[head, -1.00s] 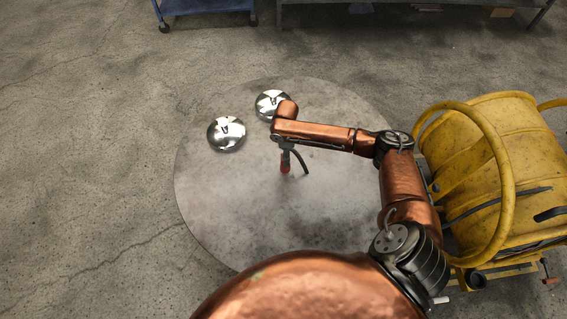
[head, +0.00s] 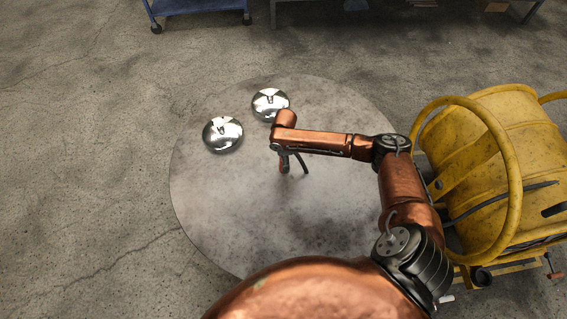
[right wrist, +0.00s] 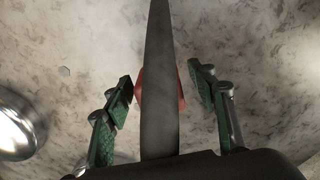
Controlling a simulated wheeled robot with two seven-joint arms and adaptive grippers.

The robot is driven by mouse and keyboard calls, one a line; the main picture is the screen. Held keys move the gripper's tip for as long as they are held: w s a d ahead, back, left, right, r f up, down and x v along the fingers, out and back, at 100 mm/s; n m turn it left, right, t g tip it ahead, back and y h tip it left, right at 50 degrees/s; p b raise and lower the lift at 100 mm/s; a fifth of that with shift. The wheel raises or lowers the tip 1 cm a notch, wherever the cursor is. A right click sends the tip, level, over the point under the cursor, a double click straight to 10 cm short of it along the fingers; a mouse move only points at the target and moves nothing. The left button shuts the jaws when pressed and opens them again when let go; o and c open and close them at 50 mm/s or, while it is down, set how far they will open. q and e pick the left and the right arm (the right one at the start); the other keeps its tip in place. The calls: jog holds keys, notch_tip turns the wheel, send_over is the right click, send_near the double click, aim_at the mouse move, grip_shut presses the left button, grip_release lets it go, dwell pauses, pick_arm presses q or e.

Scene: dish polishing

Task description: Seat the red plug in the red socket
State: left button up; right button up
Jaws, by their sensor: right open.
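A red part with a dark cable, seemingly the red plug (head: 284,168), stands on the round grey table in the head view, mostly covered by my right gripper (head: 283,157). In the right wrist view, the red plug (right wrist: 181,92) lies between the two green finger pads of my right gripper (right wrist: 161,86). The jaws are open, with a gap showing on both sides of it. The dark cable (right wrist: 159,50) runs upward across the picture and hides the plug's middle. I cannot make out a red socket. My left gripper is out of view.
Two shiny domed dishes (head: 222,134) (head: 270,104) sit at the back left of the round table (head: 225,205). One dish (right wrist: 15,125) shows at the left in the right wrist view. A yellow cable reel (head: 490,170) stands on the right. The table's left and front are clear.

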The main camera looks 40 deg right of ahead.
jog(key=shift+c, duration=0.6)
grip_shut()
jog(key=shift+r, duration=0.1)
